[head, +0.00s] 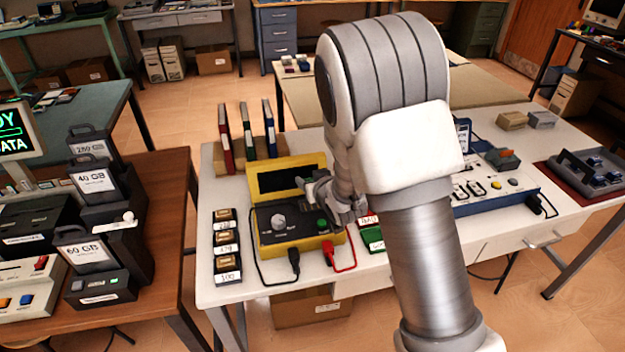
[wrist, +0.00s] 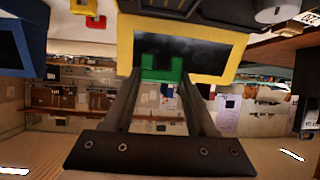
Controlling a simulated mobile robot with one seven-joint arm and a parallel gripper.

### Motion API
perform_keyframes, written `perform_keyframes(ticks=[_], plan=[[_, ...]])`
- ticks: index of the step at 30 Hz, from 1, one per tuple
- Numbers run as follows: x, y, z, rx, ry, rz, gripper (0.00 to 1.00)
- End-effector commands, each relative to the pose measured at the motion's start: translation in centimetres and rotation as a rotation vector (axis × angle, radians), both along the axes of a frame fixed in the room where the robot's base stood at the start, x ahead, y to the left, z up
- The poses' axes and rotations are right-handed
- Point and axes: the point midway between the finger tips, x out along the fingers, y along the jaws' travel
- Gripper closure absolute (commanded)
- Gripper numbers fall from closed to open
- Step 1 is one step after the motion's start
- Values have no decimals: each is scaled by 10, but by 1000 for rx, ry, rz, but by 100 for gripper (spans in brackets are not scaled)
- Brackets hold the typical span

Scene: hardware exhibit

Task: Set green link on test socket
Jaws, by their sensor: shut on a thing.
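My gripper (head: 314,187) is over the yellow tester (head: 336,240), close to its raised lid with the dark screen (head: 287,178). In the wrist view the fingertips (wrist: 161,78) are shut on a small green link (wrist: 162,66). The link is in front of the yellow-framed dark screen (wrist: 196,54); I cannot tell whether they touch. In the head view the gripper hides the link. A green round part (head: 322,223) and a grey knob (head: 278,221) show on the tester's panel. I cannot make out which part is the test socket.
Black and red plugs (head: 327,252) with leads are at the tester's front. Labelled blocks (head: 226,245) stand to its left, binders (head: 247,131) behind. A blue-sided panel (head: 500,185) is at right. My arm covers the table's middle.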

Motion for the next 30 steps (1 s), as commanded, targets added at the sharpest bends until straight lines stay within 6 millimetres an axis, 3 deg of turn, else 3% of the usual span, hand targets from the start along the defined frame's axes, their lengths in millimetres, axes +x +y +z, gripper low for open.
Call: perform_keyframes(ticks=[15,30], plan=[[0,-1,-50,0,1,-1,96],[0,-1,-51,0,0,-1,96]])
